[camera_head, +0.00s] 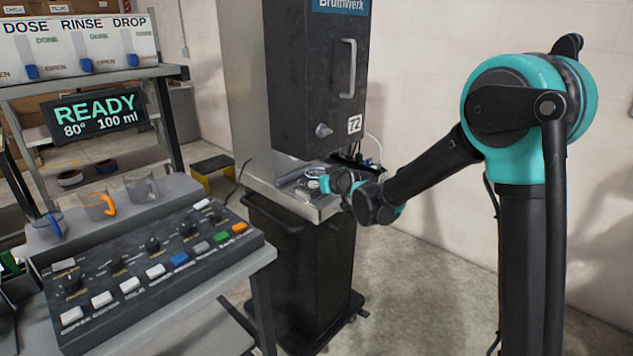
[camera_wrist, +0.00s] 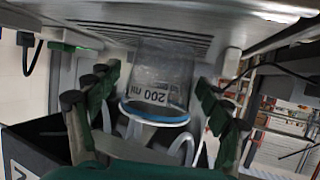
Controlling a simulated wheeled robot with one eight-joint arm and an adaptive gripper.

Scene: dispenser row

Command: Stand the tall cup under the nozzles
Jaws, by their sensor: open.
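The clear cup marked 200 ml (camera_wrist: 165,70) has a blue rim and sits between the fingers of my gripper (camera_wrist: 158,88) in the wrist view. Its far end is at the slotted drip grate (camera_wrist: 120,35) of the dispenser. The fingers are open, one on each side of the cup; I cannot tell whether they touch it. In the head view my gripper (camera_head: 318,183) is low at the dispenser (camera_head: 315,80), over its metal tray (camera_head: 322,210). The cup is too small and covered there to make out clearly. The nozzles cannot be made out.
Three clear mugs with a blue handle (camera_head: 47,228), an orange handle (camera_head: 98,206) and a grey handle (camera_head: 141,187) stand behind the button panel (camera_head: 150,275) at left. A READY display (camera_head: 98,116) hangs behind them. Open floor lies right of the dispenser.

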